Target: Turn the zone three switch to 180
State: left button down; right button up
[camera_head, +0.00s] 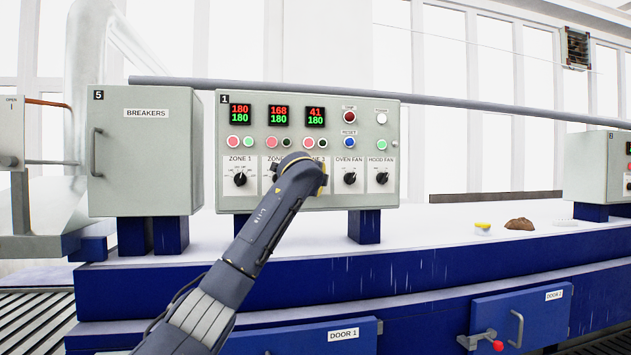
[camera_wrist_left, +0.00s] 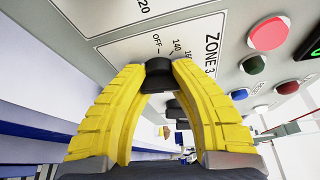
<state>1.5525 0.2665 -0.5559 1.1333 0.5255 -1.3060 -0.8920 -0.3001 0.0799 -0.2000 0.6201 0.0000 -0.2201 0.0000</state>
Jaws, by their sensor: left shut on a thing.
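The grey control panel (camera_head: 306,100) carries the zone three switch, a black rotary knob. My left arm hides this knob in the head view. In the left wrist view, the yellow fingers of my left gripper (camera_wrist_left: 160,68) are closed on the black zone three switch (camera_wrist_left: 159,78), beside the white ZONE 3 label (camera_wrist_left: 212,45). OFF, 140 and part of another number show around the knob; its pointer direction cannot be told. The zone three display (camera_head: 316,116) reads 41 in red over 180 in green. My right gripper is not in view.
The zone one knob (camera_head: 240,179), oven fan knob (camera_head: 350,178) and hood fan knob (camera_head: 382,177) sit on the same row. Coloured buttons sit above. The breakers box (camera_head: 146,160) stands left. A long grey pipe (camera_head: 480,105) crosses behind the panel.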

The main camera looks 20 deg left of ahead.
pick_arm(q)
jog(key=shift+d+f+m, duration=0.15)
jog(key=shift+d+m, duration=0.35)
jog(key=c, duration=1.5)
grip_release()
jog(key=o, duration=0.5)
jog(key=shift+d, duration=0.2)
jog(key=shift+o, duration=0.6)
jog(key=shift+a, duration=0.35)
jog(key=s+d+r, duration=0.1)
jog(key=s, duration=1.1)
jog(key=shift+d+r, duration=0.2)
jog(key=shift+d, duration=0.05)
